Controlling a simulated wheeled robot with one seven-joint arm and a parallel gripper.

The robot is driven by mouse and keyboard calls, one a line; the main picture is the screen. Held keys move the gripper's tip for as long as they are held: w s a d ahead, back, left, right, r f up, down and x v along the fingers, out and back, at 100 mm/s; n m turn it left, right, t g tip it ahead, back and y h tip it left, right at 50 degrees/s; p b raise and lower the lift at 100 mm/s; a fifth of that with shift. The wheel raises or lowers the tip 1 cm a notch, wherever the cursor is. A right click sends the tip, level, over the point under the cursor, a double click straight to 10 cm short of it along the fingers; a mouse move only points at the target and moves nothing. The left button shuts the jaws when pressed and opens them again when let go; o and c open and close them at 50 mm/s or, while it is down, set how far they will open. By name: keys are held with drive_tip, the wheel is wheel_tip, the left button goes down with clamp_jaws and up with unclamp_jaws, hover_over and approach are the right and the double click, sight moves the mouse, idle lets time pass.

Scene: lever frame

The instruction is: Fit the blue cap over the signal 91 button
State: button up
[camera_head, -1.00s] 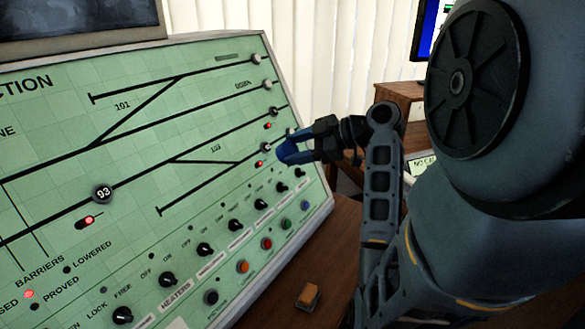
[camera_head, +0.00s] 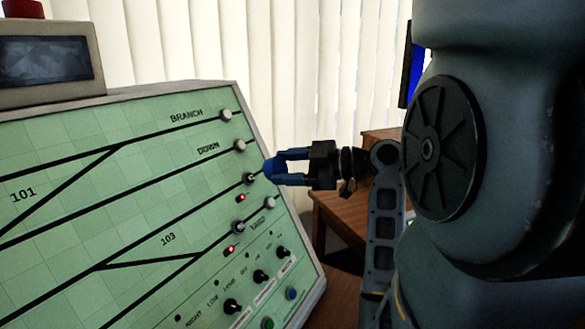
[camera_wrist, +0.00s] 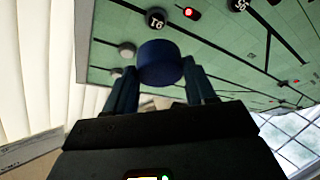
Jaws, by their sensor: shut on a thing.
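The blue cap (camera_wrist: 159,63) is held between the two fingertips of my gripper (camera_wrist: 163,80), which is shut on it. In the head view the cap (camera_head: 271,167) shows at the left end of my gripper (camera_head: 277,167), in front of the panel's right edge. The signal 91 button (camera_wrist: 156,18) is a dark round knob, its number upside down in the wrist view, just beyond the cap. The cap looks apart from it. In the head view a dark knob (camera_head: 250,179) close left of the cap looks like this button; its number is unreadable there.
The sloping green panel (camera_head: 60,220) carries several other knobs, including a pale one (camera_head: 240,146) close by and a dark one (camera_head: 239,227) lower down. A red lamp (camera_head: 241,197) is lit beside the button. A wooden desk (camera_head: 345,215) stands behind my gripper.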

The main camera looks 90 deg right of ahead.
sight(249, 176)
drive_tip(key=shift+w+d+f+b, duration=0.4)
drive_tip(key=shift+w+d+f, duration=0.15)
drive_tip(key=shift+w, duration=0.4)
drive_tip(key=shift+w+d+f+b, duration=0.45)
drive_tip(key=shift+w+f, duration=0.15)
drive_tip(key=shift+w, duration=0.4)
drive_tip(key=shift+w+d+f+b, duration=0.45)
drive_tip(key=shift+w+f, duration=0.15)
drive_tip(key=shift+w, duration=0.35)
drive_tip(key=shift+w, duration=0.1)
drive_tip(key=o, duration=1.4)
drive_tip(key=shift+s+a+r+p, duration=0.25)
drive_tip(key=shift+s+a+r, duration=0.35)
drive_tip(key=shift+s, duration=0.45)
drive_tip(key=shift+s+a+r+p, duration=0.2)
drive_tip(key=shift+s+a+r, duration=0.35)
drive_tip(key=shift+s, duration=0.5)
drive_tip(key=shift+s+a+r+p, duration=0.25)
drive_tip(key=shift+s+a+r, duration=0.2)
drive_tip(key=shift+s+r, duration=0.45)
drive_tip(key=shift+s+f, duration=0.15)
drive_tip(key=shift+f, duration=0.05)
